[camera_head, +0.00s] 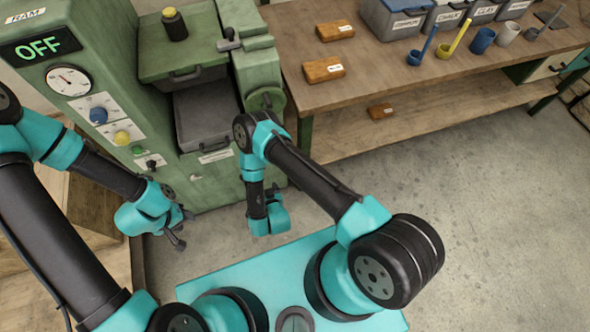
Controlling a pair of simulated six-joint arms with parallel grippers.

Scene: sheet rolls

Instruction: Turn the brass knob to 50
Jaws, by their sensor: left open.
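The brass knob (122,138) is a round yellow knob on a white scale plate on the front of the green machine. The marks on its plate are too small to read, so I cannot tell its setting. A blue knob (98,115) sits on a similar plate just above and left of it. My left gripper (179,240) is open and empty, below and to the right of the brass knob, apart from the machine front.
A gauge (69,80) and a display reading OFF (41,46) are above the knobs. A small black switch (151,161) is below right. A dark drawer (205,114) is in the machine. A wooden bench (430,65) with bins and scoops stands right. The floor there is clear.

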